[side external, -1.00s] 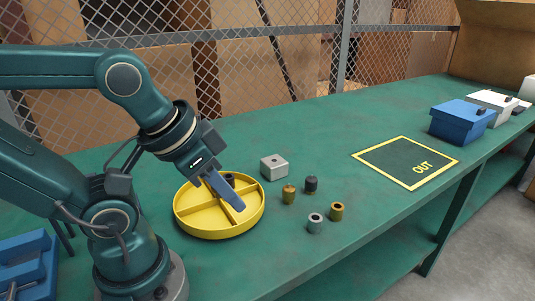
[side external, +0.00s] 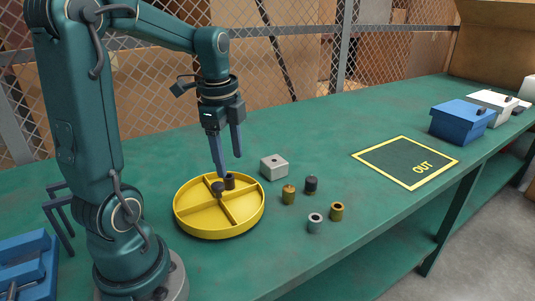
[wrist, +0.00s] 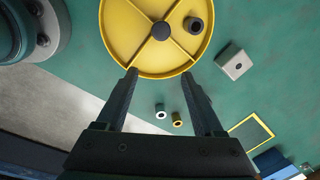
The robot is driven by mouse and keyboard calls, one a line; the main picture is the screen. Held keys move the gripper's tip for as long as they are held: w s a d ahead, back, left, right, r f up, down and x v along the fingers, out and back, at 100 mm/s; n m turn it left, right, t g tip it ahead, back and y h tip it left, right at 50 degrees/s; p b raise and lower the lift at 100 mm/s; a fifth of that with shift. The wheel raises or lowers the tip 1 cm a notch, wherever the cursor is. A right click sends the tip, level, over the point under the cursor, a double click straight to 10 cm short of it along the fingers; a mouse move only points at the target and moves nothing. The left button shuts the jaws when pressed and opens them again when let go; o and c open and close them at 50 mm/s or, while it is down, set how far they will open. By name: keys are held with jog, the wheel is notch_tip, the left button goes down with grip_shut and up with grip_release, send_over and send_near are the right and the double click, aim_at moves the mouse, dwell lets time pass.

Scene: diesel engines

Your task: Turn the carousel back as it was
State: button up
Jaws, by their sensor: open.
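The yellow round carousel (side external: 191,217) sits on the green bench in front of my arm, with crossed dividers and a dark centre knob (side external: 218,188). It also shows at the top of the wrist view (wrist: 124,40). A dark hollow cylinder (side external: 230,181) stands in one compartment; it also shows in the wrist view (wrist: 193,25), to the right of the knob. My gripper (side external: 230,166) is open and empty, fingers pointing down, near the far side of the carousel in the side view. In the wrist view its fingers (wrist: 163,82) are spread, clear of the knob.
A grey block (side external: 274,167) with a hole stands right of the carousel. Several small bushings stand nearby, including a brass one (side external: 289,194) and a dark one (side external: 311,185). A yellow-outlined OUT area (side external: 385,165) is empty. A blue box (side external: 462,122) stands beyond it.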

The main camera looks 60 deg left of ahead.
aim_at(218, 184)
jog(key=shift+n+g+h, duration=0.4)
jog(key=shift+n+g, duration=0.2)
jog(key=shift+n, duration=0.3)
jog(key=a+f, duration=0.1)
jog(key=s+a+f, duration=0.1)
jog(key=a+f, duration=0.1)
jog(key=a, duration=0.1)
jog(key=shift+s, duration=0.3)
jog(key=shift+f, duration=2.5)
grip_shut()
